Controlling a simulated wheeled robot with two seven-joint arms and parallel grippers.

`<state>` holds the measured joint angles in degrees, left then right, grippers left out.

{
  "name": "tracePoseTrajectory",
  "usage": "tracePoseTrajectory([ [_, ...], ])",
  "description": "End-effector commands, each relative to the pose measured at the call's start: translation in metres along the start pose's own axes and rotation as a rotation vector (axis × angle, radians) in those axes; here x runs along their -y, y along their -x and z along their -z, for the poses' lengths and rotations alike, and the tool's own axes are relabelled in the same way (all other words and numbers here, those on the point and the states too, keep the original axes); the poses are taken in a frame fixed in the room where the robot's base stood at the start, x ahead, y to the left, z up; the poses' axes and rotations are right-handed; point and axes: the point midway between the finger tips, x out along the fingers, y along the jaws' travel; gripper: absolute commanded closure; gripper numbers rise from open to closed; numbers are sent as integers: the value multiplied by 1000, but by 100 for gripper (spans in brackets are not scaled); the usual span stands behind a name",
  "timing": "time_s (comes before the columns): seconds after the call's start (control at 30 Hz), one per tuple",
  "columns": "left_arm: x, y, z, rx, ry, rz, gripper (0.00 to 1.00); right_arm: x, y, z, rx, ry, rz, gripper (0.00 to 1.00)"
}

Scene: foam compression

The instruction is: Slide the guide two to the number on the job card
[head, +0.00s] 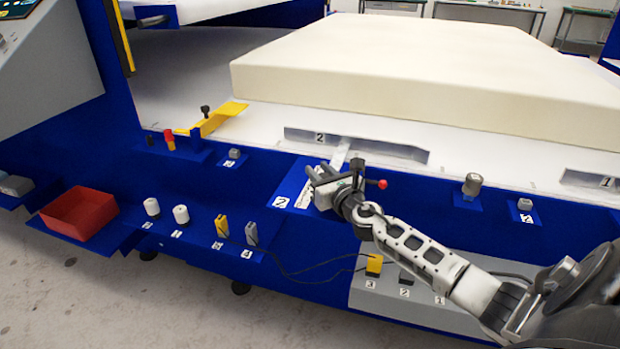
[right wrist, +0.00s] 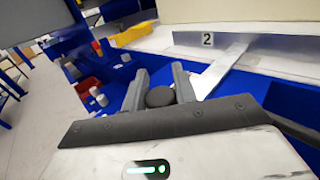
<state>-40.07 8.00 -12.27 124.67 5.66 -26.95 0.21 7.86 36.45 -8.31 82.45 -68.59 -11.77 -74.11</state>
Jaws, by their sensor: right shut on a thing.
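Guide two is a long grey metal plate (head: 390,150) with a "2" label, lying along the front of the cream foam block (head: 420,65). In the right wrist view the plate (right wrist: 255,46) also carries its "2". A pale metal bar (head: 341,152) runs from it toward my right gripper (head: 322,183). In the right wrist view my right gripper (right wrist: 160,85) is shut on a round black knob (right wrist: 160,97). A pale scale strip beside the gripper is partly hidden by it. I cannot make out a job card. My left gripper is not in view.
A red-tipped lever (head: 382,184) stands just right of the gripper. Another guide (head: 592,180), labelled "1", is at the right. A yellow bracket (head: 220,119), a red bin (head: 80,213) and yellow and grey plugs with cables sit along the blue front.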

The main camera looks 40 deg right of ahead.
Motion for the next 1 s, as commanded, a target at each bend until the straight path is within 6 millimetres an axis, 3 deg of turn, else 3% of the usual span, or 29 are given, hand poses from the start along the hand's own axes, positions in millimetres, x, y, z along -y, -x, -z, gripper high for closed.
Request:
tracePoseTrajectory([
  [0.07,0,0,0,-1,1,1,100,0,0,0,-2,-2,1,100],
  [0.1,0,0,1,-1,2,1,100,0,0,0,-2,-2,1,69],
  [0.17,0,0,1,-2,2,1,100,0,0,0,-2,-2,0,53],
  [0.2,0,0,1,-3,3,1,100,0,0,0,-2,-2,0,51],
  [0.57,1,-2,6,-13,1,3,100,-1,5,1,-3,-1,-2,51],
  [0.77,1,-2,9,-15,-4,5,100,-1,37,2,-6,0,-3,51],
  [1.0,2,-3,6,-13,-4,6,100,-1,90,3,-6,0,-3,51],
])
